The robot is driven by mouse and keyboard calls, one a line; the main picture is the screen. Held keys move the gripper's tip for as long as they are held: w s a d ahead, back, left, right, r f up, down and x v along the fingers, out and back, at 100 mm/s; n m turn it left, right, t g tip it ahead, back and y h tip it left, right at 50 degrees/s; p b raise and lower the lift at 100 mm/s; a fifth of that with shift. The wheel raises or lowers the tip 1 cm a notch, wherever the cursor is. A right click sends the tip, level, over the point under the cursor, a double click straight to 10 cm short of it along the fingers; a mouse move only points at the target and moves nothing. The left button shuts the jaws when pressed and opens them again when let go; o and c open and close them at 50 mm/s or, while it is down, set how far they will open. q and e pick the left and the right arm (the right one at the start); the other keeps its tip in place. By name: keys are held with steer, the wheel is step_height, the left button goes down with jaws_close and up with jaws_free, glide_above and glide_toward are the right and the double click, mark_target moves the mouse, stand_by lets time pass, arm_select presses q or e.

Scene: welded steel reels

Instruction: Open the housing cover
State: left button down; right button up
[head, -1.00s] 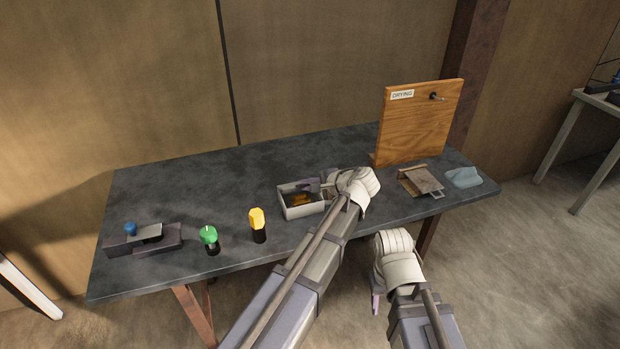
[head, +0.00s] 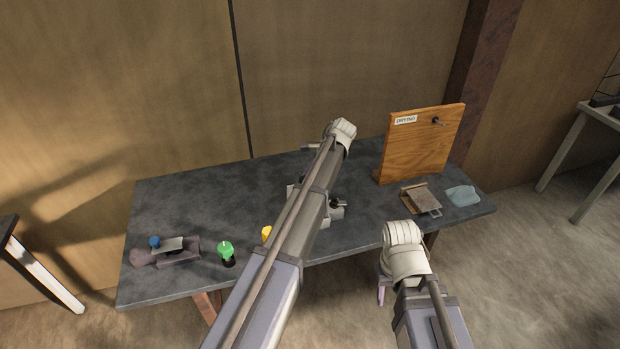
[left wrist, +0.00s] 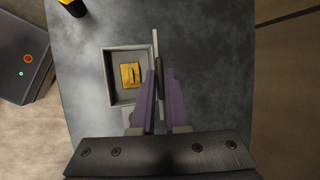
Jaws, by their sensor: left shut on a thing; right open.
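The housing (left wrist: 107,78) is an open-topped grey box in the left wrist view, with a yellow part (left wrist: 130,75) inside. Its cover (left wrist: 154,42) shows edge-on as a thin pale plate along the box's right side. My left gripper (left wrist: 160,78) is shut on a dark bar, apparently the cover's handle. In the head view my left arm hides most of the housing (head: 325,217); the left fingers show poorly beside the wrist. My right gripper (head: 384,287) is open and empty, in front of the table's front edge.
A green-topped holder (head: 226,253) and a yellow-topped one (head: 266,233) stand left of my arm. A dark fixture with a blue knob (head: 154,242) lies far left. An upright DRYING board (head: 425,145), a clipboard-like plate (head: 420,200) and a blue cloth (head: 462,195) are at right.

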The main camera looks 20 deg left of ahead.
arm_select(q)
steer(key=shift+w+a+r, duration=0.1)
steer(key=shift+w+a, duration=0.2)
steer(key=shift+w, duration=0.1)
steer(key=c, duration=1)
jaws_free()
steer(key=shift+o, duration=0.2)
steer(key=shift+r, duration=0.1)
steer(key=p+v, duration=0.7)
steer(key=shift+d+r, duration=0.2)
steer(key=shift+d, duration=0.05)
